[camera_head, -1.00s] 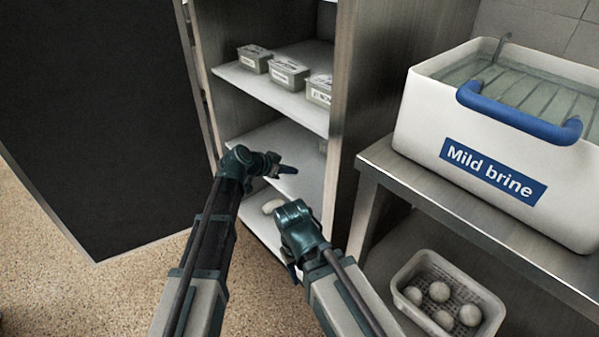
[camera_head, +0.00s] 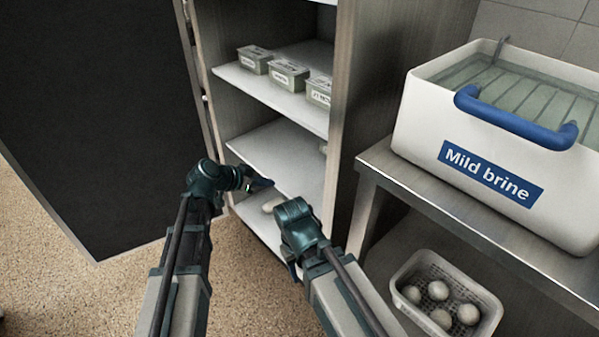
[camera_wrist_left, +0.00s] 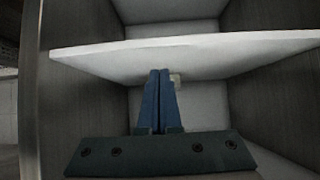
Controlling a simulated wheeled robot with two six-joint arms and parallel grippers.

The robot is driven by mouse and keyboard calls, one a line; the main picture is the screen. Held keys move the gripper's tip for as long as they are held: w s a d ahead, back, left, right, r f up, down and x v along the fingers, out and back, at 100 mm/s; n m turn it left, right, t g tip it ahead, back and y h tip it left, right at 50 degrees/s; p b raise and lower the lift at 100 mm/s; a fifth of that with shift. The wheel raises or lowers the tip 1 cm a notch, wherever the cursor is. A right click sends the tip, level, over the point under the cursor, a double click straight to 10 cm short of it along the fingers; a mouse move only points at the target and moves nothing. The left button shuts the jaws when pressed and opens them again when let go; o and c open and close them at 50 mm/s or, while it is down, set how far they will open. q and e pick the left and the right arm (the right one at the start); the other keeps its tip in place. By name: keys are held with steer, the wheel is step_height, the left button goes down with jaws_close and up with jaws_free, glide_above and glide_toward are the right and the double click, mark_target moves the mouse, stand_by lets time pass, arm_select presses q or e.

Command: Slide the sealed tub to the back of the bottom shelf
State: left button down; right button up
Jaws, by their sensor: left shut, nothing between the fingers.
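My left gripper (camera_head: 262,185) is shut and empty in front of the open cabinet, low near the bottom opening. In the left wrist view its blue fingers (camera_wrist_left: 160,75) are together, pointing in under a white shelf. A small pale block (camera_wrist_left: 177,80) shows just behind the fingertips; I cannot tell if it is the sealed tub. The bottom shelf (camera_head: 262,228) is partly hidden by my arms. A pale rounded thing (camera_head: 271,204) lies on it. My right gripper (camera_head: 291,270) is low in front of the cabinet, its fingers mostly hidden.
Several labelled tubs (camera_head: 288,75) stand on the upper shelf (camera_head: 270,97). The middle shelf (camera_head: 272,152) is mostly bare. A dark open door (camera_head: 90,120) is left. At right are a "Mild brine" tank (camera_head: 430,125) and a perforated basket (camera_head: 487,300) with pale balls.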

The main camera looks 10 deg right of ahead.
arm_select(q)
steer(key=shift+s+a+r, duration=0.2)
steer(key=shift+s+a, duration=1.05)
steer(key=shift+a, duration=0.3)
steer(key=s+f+n+g+y, duration=0.3)
steer(key=s+f+y, duration=0.15)
steer(key=s, duration=0.65)
steer(key=s+f+n+g+y, duration=0.3)
steer(key=s+f+g+y, duration=0.15)
steer(key=s, duration=0.65)
step_height(320, 180, up, 38)
steer(key=p, duration=3.7)
steer(key=shift+s+a+n+t+y+p, duration=0.3)
steer(key=shift+s+n+t, duration=0.05)
steer(key=shift+n+t, duration=0.1)
steer(key=shift+f, duration=0.15)
steer(key=shift+d, duration=0.1)
